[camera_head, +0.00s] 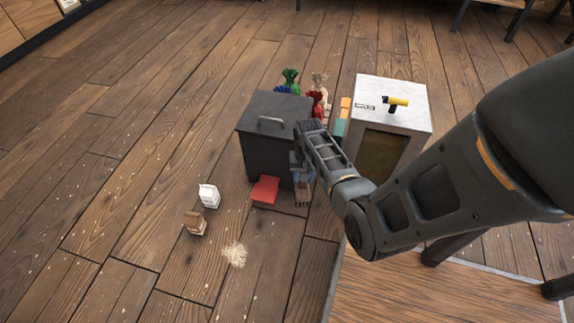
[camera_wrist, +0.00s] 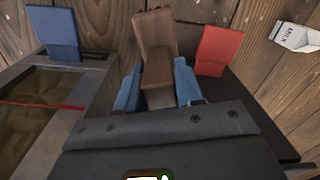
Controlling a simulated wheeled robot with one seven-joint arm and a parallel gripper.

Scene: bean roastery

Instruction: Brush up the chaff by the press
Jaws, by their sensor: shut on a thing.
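A pale, straw-coloured tuft of chaff (camera_head: 235,255) lies on the floorboards at the lower middle of the head view. My gripper (camera_wrist: 157,88) has blue fingers and is shut on a brown block-like thing, which looks like a brush (camera_wrist: 153,38). In the head view, the brush (camera_head: 303,193) hangs beside the dark box, up and to the right of the chaff. My arm hides part of it. The dark box (camera_head: 262,145) has a handle on its lid; I cannot tell whether it is the press. Chaff does not show in the wrist view.
A red panel (camera_head: 265,190) sits at the dark box's front. A white carton (camera_head: 209,195) and a small brown box (camera_head: 194,223) stand left of the chaff. A white-topped cabinet (camera_head: 392,95) bears a yellow-and-black tool (camera_head: 396,102). A blue panel (camera_wrist: 52,30) shows left. Floor further left is open.

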